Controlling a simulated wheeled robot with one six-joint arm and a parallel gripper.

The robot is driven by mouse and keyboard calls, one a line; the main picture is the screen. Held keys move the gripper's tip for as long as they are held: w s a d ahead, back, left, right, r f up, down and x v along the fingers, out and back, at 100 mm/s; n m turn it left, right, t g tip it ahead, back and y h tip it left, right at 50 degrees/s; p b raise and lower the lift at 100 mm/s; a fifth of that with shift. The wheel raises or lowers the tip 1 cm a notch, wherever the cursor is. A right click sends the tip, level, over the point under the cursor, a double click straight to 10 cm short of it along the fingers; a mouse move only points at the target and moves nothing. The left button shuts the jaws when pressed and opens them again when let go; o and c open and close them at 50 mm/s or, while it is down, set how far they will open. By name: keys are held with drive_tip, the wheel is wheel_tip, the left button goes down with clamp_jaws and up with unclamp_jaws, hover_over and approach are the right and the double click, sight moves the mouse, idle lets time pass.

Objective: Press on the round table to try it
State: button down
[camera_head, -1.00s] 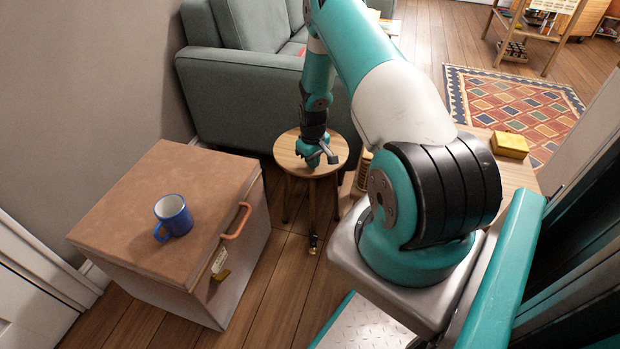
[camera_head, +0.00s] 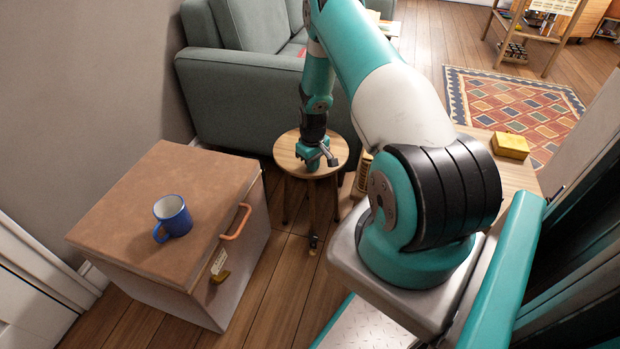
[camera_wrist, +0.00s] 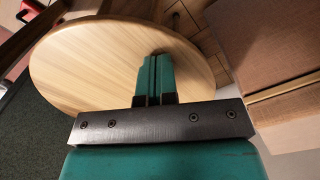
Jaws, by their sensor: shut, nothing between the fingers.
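The round table (camera_head: 290,157) is a small light-wood stool-like table on dark legs, in front of the sofa in the head view. Its top (camera_wrist: 85,62) fills much of the wrist view and is bare apart from my gripper. My gripper (camera_head: 313,168) points down over the top, right of its middle in the head view. In the wrist view my gripper's fingers (camera_wrist: 155,62) are together with nothing between them, and their tips are over the wood. I cannot tell whether the tips touch the surface.
A brown-topped chest (camera_head: 120,200) with a blue mug (camera_head: 173,216) on it stands left of the table. A green-grey sofa (camera_head: 240,100) is close behind. A yellow box (camera_head: 510,146) rests on another wooden surface at the right. A patterned rug (camera_head: 510,105) lies beyond.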

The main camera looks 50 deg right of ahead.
drive_tip(key=shift+r+p, duration=2.65)
drive_tip(key=shift+r, duration=0.9)
drive_tip(key=shift+f, duration=0.1)
